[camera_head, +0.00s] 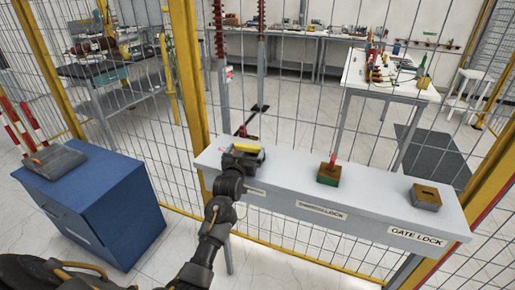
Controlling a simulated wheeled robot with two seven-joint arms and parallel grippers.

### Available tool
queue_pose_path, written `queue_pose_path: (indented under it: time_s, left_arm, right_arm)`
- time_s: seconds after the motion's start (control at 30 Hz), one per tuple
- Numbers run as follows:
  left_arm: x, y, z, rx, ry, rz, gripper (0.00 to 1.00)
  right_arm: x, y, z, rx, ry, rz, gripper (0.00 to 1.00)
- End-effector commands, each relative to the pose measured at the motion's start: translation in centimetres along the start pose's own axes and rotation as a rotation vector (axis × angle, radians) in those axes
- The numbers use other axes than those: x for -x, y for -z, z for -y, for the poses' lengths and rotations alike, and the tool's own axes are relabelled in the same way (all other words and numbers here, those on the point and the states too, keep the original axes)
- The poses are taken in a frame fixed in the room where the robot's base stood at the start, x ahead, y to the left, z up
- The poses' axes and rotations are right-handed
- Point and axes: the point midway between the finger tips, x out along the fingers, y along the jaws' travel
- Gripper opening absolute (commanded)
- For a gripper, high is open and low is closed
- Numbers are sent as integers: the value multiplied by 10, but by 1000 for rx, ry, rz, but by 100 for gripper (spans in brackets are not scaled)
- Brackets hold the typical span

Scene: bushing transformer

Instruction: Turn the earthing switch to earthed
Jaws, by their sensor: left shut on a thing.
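A grey shelf (290,190) runs along the mesh fence and carries several small units. At its left end is a dark unit with a yellow bar (247,147) on top, which I take for the earthing switch; its front label is partly covered by my arm. My left gripper (238,160) reaches up from below and is shut on this unit. The gripper hides much of it, so the exact grip and the switch position cannot be read. A small red part shows just behind it. My right gripper is not in view.
A green-and-brown lock box with a red key (328,172) stands mid-shelf. A brown box (425,197) sits above the "GATE LOCK" label. A blue cabinet (95,195) with a grey box on top stands left. Yellow-framed mesh closes off the benches behind.

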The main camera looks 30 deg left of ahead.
Motion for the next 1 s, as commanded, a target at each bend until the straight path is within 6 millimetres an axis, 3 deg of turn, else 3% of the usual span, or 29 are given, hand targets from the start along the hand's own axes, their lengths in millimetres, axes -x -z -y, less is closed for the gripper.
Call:
queue_pose_path:
  time_s: [0.13,0.53,0.57,0.6,0.87,1.0]
  left_arm:
    - [3,3,-1,7,77,-4,54]
    - [3,2,-1,3,111,-3,54]
    - [3,2,-1,3,111,-3,97]
    - [3,2,-1,3,111,-3,100]
    - [6,1,-1,2,110,0,100]
    - [22,0,-3,1,110,-1,100]
  right_arm:
    - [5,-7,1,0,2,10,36]
    - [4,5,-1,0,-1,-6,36]
    - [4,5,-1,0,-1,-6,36]
    - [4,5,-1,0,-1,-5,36]
    - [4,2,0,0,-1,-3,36]
    - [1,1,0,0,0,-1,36]
